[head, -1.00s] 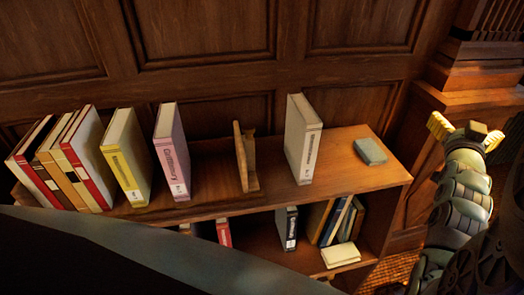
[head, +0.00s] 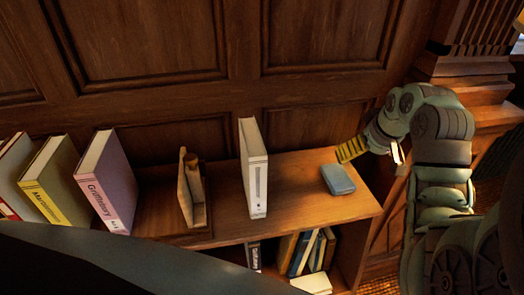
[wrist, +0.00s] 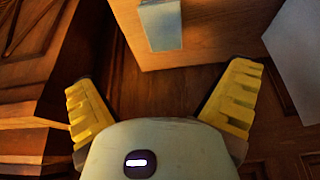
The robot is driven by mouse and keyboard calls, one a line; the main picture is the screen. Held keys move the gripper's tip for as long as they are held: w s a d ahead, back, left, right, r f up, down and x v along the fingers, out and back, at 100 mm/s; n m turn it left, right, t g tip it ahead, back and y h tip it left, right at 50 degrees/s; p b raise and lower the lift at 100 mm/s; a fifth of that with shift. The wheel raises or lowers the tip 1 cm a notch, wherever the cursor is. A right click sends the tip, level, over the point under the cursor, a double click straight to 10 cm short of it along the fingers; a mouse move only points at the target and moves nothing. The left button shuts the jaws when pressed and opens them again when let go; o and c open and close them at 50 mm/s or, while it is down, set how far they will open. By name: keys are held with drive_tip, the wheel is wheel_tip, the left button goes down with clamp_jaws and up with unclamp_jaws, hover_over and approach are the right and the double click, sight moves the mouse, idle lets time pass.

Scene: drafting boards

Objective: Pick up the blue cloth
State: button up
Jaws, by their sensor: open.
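The blue cloth (head: 338,179) is a small folded block lying flat on the right end of the bookshelf's top board. In the wrist view the cloth (wrist: 160,24) shows at the top centre, cut by the frame edge and beyond the fingertips. My gripper (head: 372,158) is at the shelf's right end, above and to the right of the cloth, apart from it. In the wrist view my gripper (wrist: 160,80) has its two yellow fingers spread wide with nothing between them.
A white upright book (head: 254,170) stands left of the cloth, with bare board between. Further left are a wooden bookend (head: 190,190) and a pink book (head: 108,182). A panelled wall (head: 190,90) rises behind the shelf (head: 305,176). Books fill the lower shelf.

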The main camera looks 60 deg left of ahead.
drive_tip(key=b, duration=0.6)
approach(340, 179)
drive_tip(key=shift+s+f, duration=0.15)
drive_tip(key=shift+f, duration=0.35)
drive_tip(key=shift+a+f+p, duration=0.15)
drive_tip(key=shift+a+p, duration=0.05)
drive_tip(key=shift+p, duration=0.7)
drive_tip(key=shift+p+x, duration=0.5)
drive_tip(key=shift+x, duration=1.45)
drive_tip(key=shift+w+p+x, duration=0.2)
drive_tip(key=shift+p+x, duration=0.8)
drive_tip(key=shift+x, duration=0.35)
drive_tip(key=shift+p+x, duration=0.3)
drive_tip(key=shift+x, duration=0.95)
drive_tip(key=c, duration=1.1)
drive_tip(key=shift+c, duration=0.2)
drive_tip(key=shift+w, duration=0.1)
